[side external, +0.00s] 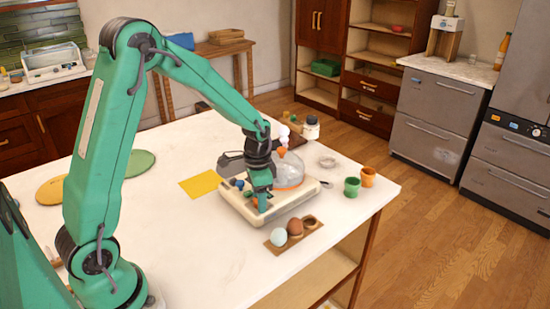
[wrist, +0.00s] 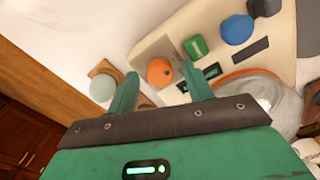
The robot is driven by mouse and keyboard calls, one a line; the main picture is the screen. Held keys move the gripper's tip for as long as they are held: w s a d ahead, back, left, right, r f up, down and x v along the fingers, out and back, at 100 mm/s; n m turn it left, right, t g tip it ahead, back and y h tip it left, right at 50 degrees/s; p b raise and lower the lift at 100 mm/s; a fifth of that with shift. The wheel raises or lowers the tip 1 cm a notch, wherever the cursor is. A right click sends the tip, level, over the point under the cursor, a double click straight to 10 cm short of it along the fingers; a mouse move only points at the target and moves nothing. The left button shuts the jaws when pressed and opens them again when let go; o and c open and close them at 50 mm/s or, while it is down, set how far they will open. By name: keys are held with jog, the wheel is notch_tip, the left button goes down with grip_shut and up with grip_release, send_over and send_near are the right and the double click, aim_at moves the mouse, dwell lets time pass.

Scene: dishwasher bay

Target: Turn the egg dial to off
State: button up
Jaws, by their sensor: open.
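The egg cooker (side external: 236,208) is a cream unit on the white table, with a clear dome (side external: 290,169) on an orange rim. In the wrist view its panel carries an orange round knob (wrist: 159,72), a green block-shaped control (wrist: 195,47), a blue knob (wrist: 237,29) and a dark knob (wrist: 265,7). I cannot read which one is the egg dial. My gripper (side external: 262,208) points down at the panel's front corner. In the wrist view my gripper (wrist: 160,70) is open, its fingers on either side of the orange knob. Contact cannot be told.
A brown holder (side external: 272,245) with a pale egg (side external: 278,237) and a brown egg (side external: 295,227) lies just in front of the cooker. Green (side external: 352,187) and orange (side external: 368,177) cups stand to the right. A yellow sheet (side external: 200,184) lies to the left. The table front is clear.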

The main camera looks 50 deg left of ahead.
jog(key=m, duration=0.2)
jog(key=shift+m, duration=0.3)
jog(key=shift+r, duration=0.4)
jog(key=shift+s+d+r+n+t, duration=0.65)
jog(key=shift+s+r, duration=0.9)
jog(key=shift+r, duration=2.1)
jog(key=shift+s+d+r+n+t, duration=0.6)
jog(key=shift+s+r, duration=0.95)
jog(key=shift+r, duration=2.05)
jog(key=s+d+r+n+t, duration=0.1)
jog(key=s+r+n, duration=0.1)
jog(key=s, duration=0.4)
jog(key=s+d+r+n+t, duration=0.2)
jog(key=s, duration=0.3)
jog(key=shift+s+n, duration=0.35)
jog(key=shift+s, duration=0.05)
